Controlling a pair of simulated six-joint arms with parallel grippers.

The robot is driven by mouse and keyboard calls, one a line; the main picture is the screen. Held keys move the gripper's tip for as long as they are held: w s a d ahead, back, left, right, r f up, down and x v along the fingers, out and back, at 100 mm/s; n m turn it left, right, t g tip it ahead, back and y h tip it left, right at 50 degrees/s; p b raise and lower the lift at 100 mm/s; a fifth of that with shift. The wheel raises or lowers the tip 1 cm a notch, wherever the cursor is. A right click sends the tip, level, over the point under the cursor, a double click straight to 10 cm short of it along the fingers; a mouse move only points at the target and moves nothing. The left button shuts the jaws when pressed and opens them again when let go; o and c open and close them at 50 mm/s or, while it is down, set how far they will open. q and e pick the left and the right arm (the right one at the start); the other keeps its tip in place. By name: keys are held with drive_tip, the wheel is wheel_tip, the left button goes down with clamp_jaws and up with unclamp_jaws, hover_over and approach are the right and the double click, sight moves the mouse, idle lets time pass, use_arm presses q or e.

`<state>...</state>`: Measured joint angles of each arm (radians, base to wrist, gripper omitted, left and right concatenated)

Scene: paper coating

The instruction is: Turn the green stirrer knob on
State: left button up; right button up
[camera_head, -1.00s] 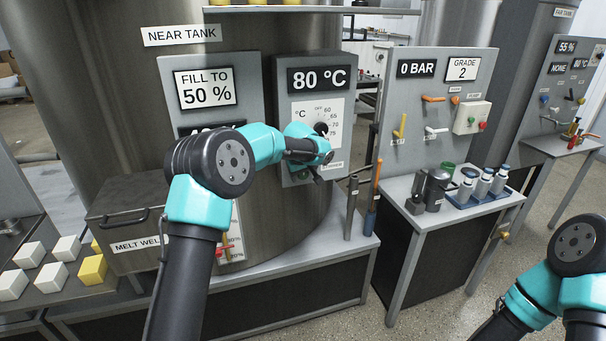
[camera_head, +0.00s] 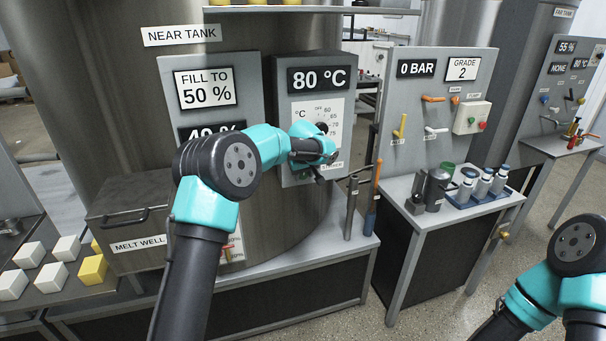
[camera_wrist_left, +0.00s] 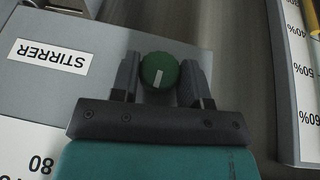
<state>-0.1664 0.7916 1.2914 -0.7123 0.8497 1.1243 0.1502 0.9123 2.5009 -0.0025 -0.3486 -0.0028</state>
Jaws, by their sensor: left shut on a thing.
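The green stirrer knob (camera_wrist_left: 159,70) is round with a white pointer mark, and sits beside the white STIRRER label (camera_wrist_left: 48,63), which reads upside down in the left wrist view. My left gripper (camera_wrist_left: 160,82) is shut on the knob, one finger on each side of it. The white mark points toward the gripper's palm. In the head view my left gripper (camera_head: 320,174) is at the lower part of the 80 °C panel (camera_head: 298,104), and the knob is hidden there. Only links of my right arm show, at the lower right; its gripper is out of view.
A black dial (camera_head: 322,128) with a temperature scale is just above my left gripper. A FILL TO 50 % panel (camera_head: 217,66) stands to the left, partly covered by my arm. Upright tools (camera_head: 352,208) stand to the right, near a bottle tray (camera_head: 480,199).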

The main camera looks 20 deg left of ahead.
use_arm(q)
drive_tip(key=g+y, duration=0.2)
drive_tip(key=y, duration=0.1)
drive_tip(key=m+y, duration=0.1)
drive_tip(key=shift+w+d+f+g+y, duration=0.1)
drive_tip(key=shift+w+d+g+y, duration=0.1)
drive_tip(key=shift+d+g+y, duration=0.15)
drive_tip(key=m+g+y, duration=0.1)
drive_tip(key=g+y, duration=0.1)
drive_tip(key=y, duration=0.2)
drive_tip(key=shift+f+g+y, duration=0.1)
drive_tip(key=shift+g+y, duration=0.15)
drive_tip(key=shift+g, duration=0.1)
drive_tip(key=o, duration=0.9)
drive_tip(key=shift+w+d, duration=0.1)
